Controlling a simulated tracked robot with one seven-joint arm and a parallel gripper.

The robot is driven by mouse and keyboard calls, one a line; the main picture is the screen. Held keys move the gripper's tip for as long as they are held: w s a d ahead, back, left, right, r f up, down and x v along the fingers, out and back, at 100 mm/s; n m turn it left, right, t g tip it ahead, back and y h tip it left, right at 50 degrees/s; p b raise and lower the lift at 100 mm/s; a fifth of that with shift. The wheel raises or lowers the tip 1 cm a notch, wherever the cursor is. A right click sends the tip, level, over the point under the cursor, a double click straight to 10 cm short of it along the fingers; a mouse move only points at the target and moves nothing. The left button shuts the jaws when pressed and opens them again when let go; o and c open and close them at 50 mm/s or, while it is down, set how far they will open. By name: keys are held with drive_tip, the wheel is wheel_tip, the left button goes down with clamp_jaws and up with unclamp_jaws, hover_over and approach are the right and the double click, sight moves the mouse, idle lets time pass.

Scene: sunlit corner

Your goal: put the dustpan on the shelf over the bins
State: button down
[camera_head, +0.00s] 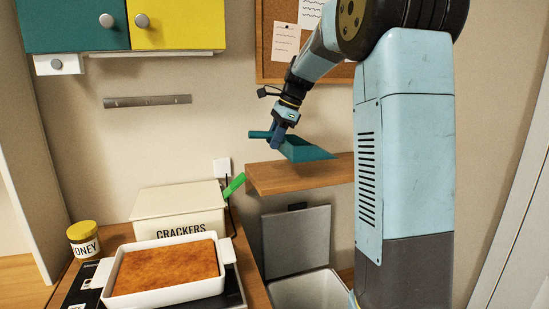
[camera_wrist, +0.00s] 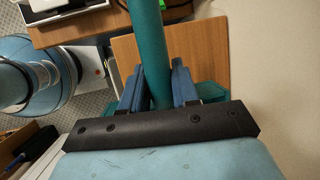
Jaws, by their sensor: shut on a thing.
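The teal dustpan (camera_head: 307,150) is held by its handle in my gripper (camera_head: 277,135), over the wooden shelf (camera_head: 285,178) on the wall. The dustpan appears just above the shelf; I cannot tell whether it touches. In the wrist view, the dustpan's handle (camera_wrist: 150,50) runs between the two blue fingers of my gripper (camera_wrist: 158,85), with the shelf (camera_wrist: 200,55) behind it. A bin (camera_head: 308,290) with its grey lid (camera_head: 297,240) raised stands below the shelf. My arm hides the shelf's right end.
A green-handled object (camera_head: 234,185) stands close to the shelf's left end, by a wall socket (camera_head: 222,167). The counter at left holds a crackers box (camera_head: 180,212), a honey jar (camera_head: 84,240) and a baking dish (camera_head: 165,270). Cupboards (camera_head: 120,25) hang at upper left.

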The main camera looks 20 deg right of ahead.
drive_tip(key=w+f, duration=0.3)
drive_tip(key=shift+d+f, duration=0.25)
drive_tip(key=shift+f, duration=0.05)
drive_tip(key=shift+w+f, duration=0.15)
drive_tip(key=shift+f, duration=0.8)
drive_tip(key=shift+w+f, duration=0.1)
drive_tip(key=shift+f, duration=0.8)
drive_tip(key=c, duration=0.8)
unclamp_jaws()
drive_tip(key=shift+c, duration=0.2)
drive_tip(key=shift+d+r, duration=0.1)
